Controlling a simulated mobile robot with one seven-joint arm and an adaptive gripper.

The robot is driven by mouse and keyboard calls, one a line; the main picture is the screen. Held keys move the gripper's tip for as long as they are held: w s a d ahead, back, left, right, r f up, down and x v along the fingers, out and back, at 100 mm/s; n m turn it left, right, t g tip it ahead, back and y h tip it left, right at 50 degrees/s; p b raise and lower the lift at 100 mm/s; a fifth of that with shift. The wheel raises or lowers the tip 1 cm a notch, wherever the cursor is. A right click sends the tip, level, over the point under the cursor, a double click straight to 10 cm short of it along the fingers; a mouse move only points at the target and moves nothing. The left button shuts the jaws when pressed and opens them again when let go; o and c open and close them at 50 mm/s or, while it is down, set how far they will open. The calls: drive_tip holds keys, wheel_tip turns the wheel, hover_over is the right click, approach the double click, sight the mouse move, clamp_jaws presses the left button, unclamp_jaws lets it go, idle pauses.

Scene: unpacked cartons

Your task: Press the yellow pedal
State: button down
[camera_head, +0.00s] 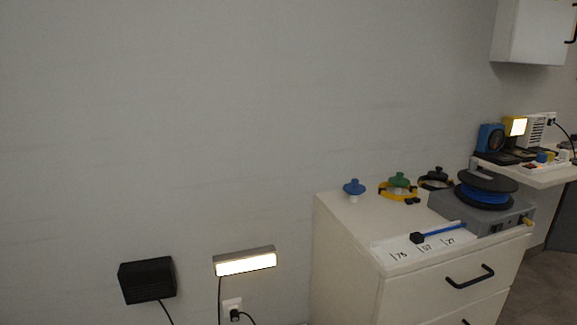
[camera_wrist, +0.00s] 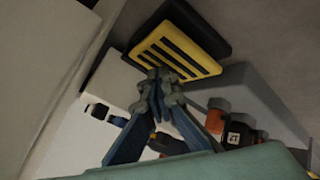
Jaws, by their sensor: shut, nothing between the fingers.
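The yellow pedal (camera_wrist: 178,47) shows in the wrist view as a slanted yellow plate with dark stripes, on a black base (camera_wrist: 206,29). My gripper (camera_wrist: 159,78) is shut and empty, its grey-blue fingers brought together at the tips. In that view the fingertips overlap the pedal's lower edge. I cannot tell whether they touch it or are apart from it. Neither the pedal nor my gripper shows in the head view.
In the wrist view, black-and-orange items (camera_wrist: 240,133) lie beside the fingers and a grey block (camera_wrist: 262,98) is to the right.

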drive_tip(key=shift+r+p, duration=0.7)
drive_tip(key=shift+r, duration=0.15)
wheel_tip(320, 180, up, 6)
drive_tip(key=p, duration=0.4)
drive_tip(key=shift+p, duration=0.4)
